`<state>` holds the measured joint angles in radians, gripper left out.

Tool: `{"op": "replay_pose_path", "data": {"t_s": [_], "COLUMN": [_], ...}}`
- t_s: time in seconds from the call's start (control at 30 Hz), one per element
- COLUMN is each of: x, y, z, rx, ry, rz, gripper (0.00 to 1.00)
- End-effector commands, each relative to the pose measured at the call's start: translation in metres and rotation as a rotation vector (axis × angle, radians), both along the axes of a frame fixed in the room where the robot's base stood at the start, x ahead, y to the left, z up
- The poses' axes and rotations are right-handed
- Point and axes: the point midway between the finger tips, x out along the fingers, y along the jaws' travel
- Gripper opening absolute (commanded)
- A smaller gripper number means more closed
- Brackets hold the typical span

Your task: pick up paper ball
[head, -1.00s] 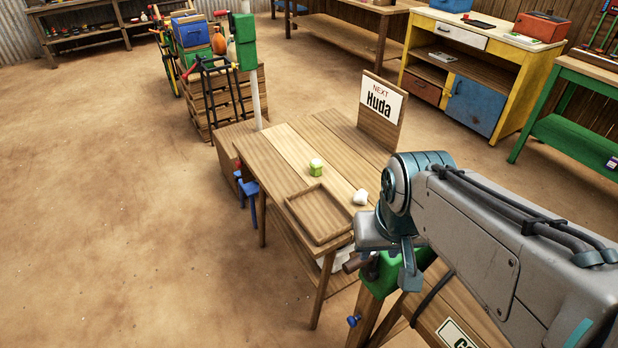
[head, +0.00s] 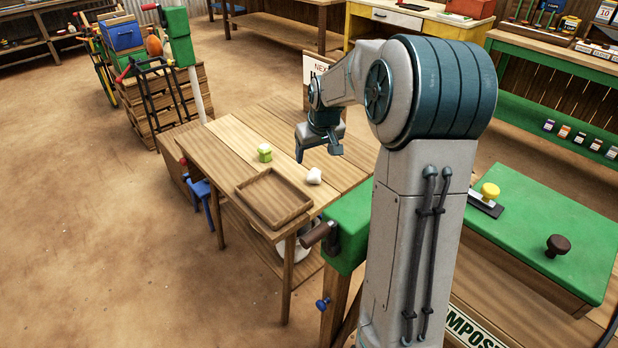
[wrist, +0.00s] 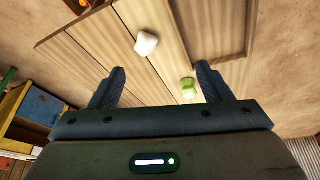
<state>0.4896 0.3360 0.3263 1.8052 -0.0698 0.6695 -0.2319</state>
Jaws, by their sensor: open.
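The paper ball (head: 314,176) is a small white crumpled lump on the wooden table (head: 232,135), just right of the tray's corner. In the wrist view the paper ball (wrist: 146,43) lies beyond the fingertips, between their lines and nearer the left one. My gripper (head: 318,150) is above the table, a little above and behind the ball in the head view. It also shows in the wrist view (wrist: 160,72), with its two fingers wide apart and nothing between them. It is open and not touching the ball.
A wooden tray (head: 241,188) lies empty on the table. A green vise-like block (head: 345,222) is at the table's near right. A sign (head: 316,68) stands at the back.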

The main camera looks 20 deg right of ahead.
Motion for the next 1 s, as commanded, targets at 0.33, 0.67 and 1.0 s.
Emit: {"op": "replay_pose_path", "data": {"t_s": [0.33, 0.67, 1.0], "x": [0.043, 0.066, 0.077], "y": [-0.034, -0.032, -0.032], "z": [-0.045, -0.101, -0.127], "rx": [0.037, 0.038, 0.038], "ry": [-0.039, -0.036, -0.038], "rz": [-0.007, -0.006, -0.006], "gripper": [0.72, 0.72, 0.72]}}
